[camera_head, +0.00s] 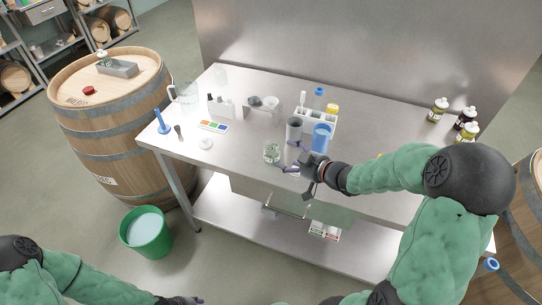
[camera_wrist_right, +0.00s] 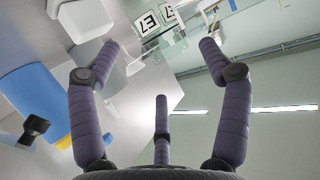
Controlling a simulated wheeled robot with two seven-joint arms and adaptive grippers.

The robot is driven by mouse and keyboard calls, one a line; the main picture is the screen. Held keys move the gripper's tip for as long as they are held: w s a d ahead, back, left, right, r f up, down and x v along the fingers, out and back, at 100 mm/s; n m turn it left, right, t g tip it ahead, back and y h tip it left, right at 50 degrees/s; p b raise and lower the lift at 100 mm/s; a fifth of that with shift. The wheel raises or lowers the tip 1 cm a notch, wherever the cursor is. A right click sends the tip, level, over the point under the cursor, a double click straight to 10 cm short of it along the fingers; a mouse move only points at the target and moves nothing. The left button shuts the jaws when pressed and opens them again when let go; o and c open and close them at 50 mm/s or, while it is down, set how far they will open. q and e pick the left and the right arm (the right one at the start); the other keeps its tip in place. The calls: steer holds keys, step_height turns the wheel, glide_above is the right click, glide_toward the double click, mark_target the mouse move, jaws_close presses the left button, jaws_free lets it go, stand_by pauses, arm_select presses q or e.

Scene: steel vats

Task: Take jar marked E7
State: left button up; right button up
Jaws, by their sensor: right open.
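A small clear glass jar (camera_head: 271,153) stands on the steel table near its front edge. In the right wrist view the jar (camera_wrist_right: 158,20) carries white labels with dark characters that look like E7, seen rotated. My right gripper (camera_head: 288,158) is just to the right of the jar, low over the table. Its fingers are spread and empty, and in the right wrist view the jar lies ahead, beyond the gap between the fingertips (camera_wrist_right: 160,58). My left gripper (camera_head: 180,299) shows only as a dark sliver at the bottom edge, so its state is hidden.
A blue cup (camera_head: 321,138) and a grey cup (camera_head: 294,130) stand close behind the right gripper. A white rack (camera_head: 316,120) is behind them. A colour strip (camera_head: 213,126) and white dish (camera_head: 205,143) lie left of the jar. Bottles (camera_head: 437,110) stand back right.

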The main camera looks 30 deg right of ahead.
mark_target(277, 154)
steer(key=shift+w+a+f, duration=0.15)
steer(key=shift+w+f, duration=0.1)
steer(key=shift+w, duration=0.3)
steer(key=b+x, duration=0.1)
steer(key=x, duration=0.1)
steer(key=b+x, duration=0.1)
steer(key=x, duration=0.1)
steer(key=shift+w+a+f+b, duration=0.15)
steer(key=shift+f+b, duration=0.2)
steer(key=shift+w+f, duration=0.1)
steer(key=shift+w, duration=0.1)
jaws_close()
